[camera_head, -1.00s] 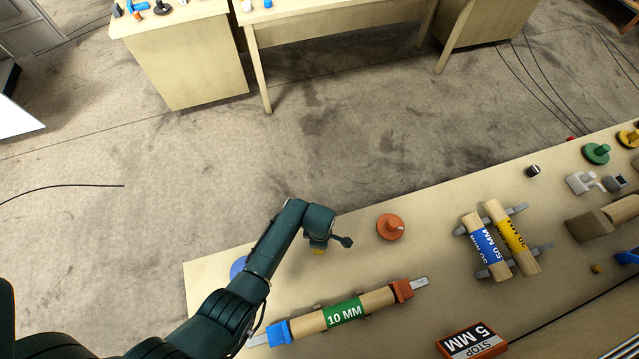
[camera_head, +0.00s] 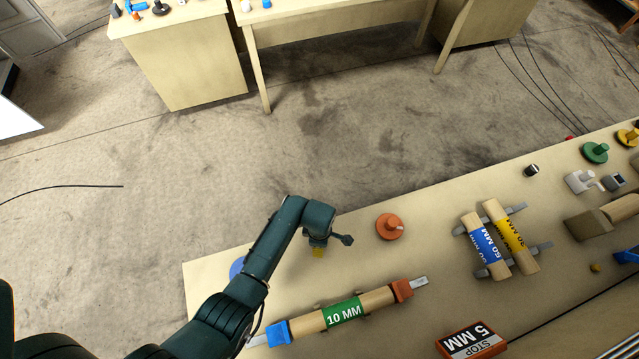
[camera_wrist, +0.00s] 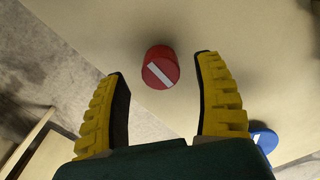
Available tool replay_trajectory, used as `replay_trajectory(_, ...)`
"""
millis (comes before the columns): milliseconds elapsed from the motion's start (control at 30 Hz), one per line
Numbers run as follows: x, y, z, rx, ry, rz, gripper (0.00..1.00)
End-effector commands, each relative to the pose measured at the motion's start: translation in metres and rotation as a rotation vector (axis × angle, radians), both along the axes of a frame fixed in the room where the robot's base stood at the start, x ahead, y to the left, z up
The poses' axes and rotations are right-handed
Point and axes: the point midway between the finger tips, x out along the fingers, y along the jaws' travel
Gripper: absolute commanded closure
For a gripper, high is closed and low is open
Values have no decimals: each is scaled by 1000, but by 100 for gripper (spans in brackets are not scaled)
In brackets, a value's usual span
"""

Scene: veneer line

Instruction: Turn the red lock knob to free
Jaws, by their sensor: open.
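The red lock knob (camera_wrist: 161,67) is a round red cylinder with a white bar across its face, seen from above in the wrist view. The bar runs diagonally, from upper left to lower right. My gripper (camera_wrist: 162,72) is open, with one yellow-padded finger on each side of the knob in the picture. I see no contact, and the remaining gap is hard to judge. In the head view my gripper (camera_head: 319,252) hangs over the pale bench, and I cannot make out the red knob there.
An orange round knob (camera_head: 389,227) stands right of my gripper on the bench (camera_head: 350,268). A blue disc (camera_wrist: 264,138) shows beside the right finger. A clamped roll labelled 10 MM (camera_head: 375,301) lies in front. Blue and yellow labelled rolls (camera_head: 487,246) lie farther right.

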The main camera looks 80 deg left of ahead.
Motion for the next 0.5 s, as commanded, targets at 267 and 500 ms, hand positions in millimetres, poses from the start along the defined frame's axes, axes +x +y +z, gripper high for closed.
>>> replay_trajectory(267,0,0,69,3,-2,0,31)
replay_trajectory(500,0,-1,97,-1,0,0,31)
